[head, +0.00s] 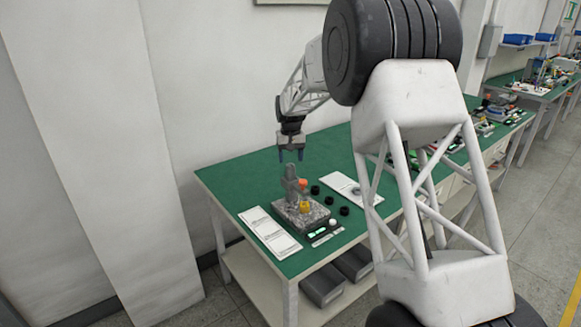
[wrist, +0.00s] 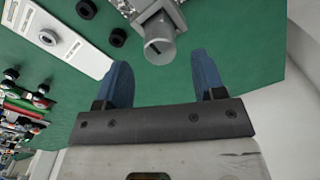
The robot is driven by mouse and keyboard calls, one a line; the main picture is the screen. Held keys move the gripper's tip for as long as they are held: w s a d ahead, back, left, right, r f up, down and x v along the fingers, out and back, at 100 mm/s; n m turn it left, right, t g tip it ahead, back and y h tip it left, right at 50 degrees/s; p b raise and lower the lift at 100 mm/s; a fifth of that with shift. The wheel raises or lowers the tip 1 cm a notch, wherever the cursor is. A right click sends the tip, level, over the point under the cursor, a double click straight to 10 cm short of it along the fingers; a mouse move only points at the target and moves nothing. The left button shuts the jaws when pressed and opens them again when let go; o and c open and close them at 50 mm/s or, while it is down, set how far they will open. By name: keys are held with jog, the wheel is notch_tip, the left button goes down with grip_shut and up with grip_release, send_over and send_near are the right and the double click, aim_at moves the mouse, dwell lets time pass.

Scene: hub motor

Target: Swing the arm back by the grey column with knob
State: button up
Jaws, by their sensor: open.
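The grey column (head: 290,182) stands upright on a speckled stone-like base (head: 291,219) on the green table. An orange part shows beside it; I cannot tell whether this is its knob. A yellow part (head: 305,206) sits lower on the base. My gripper (head: 291,156) is open and empty, pointing down above the column, with a small gap between them. In the wrist view the column's round grey top (wrist: 159,47) with a dark slot lies between and beyond my blue fingers (wrist: 160,62). The column hides much of the base there.
Several black rings (head: 328,200) lie right of the base. A white sheet (head: 268,231) lies to its left and another (head: 350,190) to its right. Small green and white items (head: 318,232) lie in front. The table's back left (head: 235,180) is clear.

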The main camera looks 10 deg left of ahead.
aim_at(290, 165)
jog(key=shift+f, duration=2.1)
grip_shut()
